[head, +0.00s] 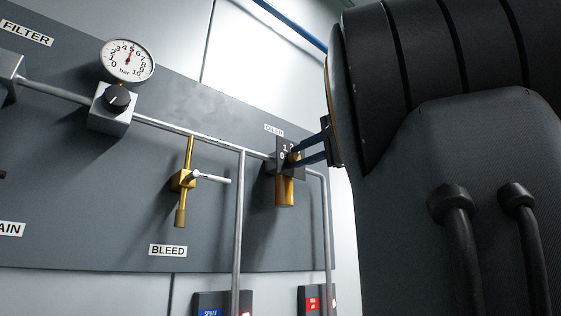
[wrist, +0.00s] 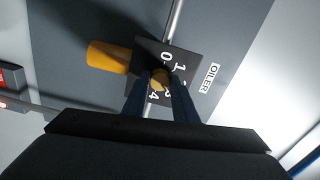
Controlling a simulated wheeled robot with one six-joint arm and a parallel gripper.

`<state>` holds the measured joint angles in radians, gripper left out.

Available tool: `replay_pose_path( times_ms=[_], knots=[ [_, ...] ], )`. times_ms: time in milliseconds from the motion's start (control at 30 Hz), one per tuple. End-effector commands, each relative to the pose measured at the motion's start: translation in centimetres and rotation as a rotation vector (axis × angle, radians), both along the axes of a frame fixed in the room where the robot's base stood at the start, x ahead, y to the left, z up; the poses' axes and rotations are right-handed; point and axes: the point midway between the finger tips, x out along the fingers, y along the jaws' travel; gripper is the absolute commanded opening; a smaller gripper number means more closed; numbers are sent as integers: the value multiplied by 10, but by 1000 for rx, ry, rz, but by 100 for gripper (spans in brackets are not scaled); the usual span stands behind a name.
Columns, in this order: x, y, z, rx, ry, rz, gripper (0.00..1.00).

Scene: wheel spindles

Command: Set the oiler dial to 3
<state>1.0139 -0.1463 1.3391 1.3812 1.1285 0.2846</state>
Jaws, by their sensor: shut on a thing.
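The oiler (head: 285,190) sits at the right end of the grey panel in the head view, with an amber bowl under a dark dial plate. Its plate (wrist: 148,52) shows the numbers 0, 1 and 4 in the wrist view; other marks are partly hidden by my fingers. A small brass-coloured knob (wrist: 160,79) sits at the plate's middle. My gripper (head: 297,157) reaches in from the right and is shut on this knob; in the wrist view its fingertips (wrist: 160,83) lie on either side of it. I cannot tell which number the knob points to. The OILER label (wrist: 210,78) is beside the plate.
A pressure gauge (head: 127,60) with a black knob (head: 118,98) is at the left. A brass bleed valve (head: 183,180) with a white lever is mid-panel. Vertical pipes (head: 239,220) run down near the oiler. Red and blue signs are at the bottom.

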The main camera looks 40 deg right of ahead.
Motion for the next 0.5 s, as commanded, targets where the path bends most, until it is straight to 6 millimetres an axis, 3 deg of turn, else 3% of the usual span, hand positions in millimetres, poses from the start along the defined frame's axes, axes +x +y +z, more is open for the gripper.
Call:
replay_pose_path(
  times_ms=[500],
  knots=[
    [0, 0, 1, 136, 8, -2, 3]
  ],
)
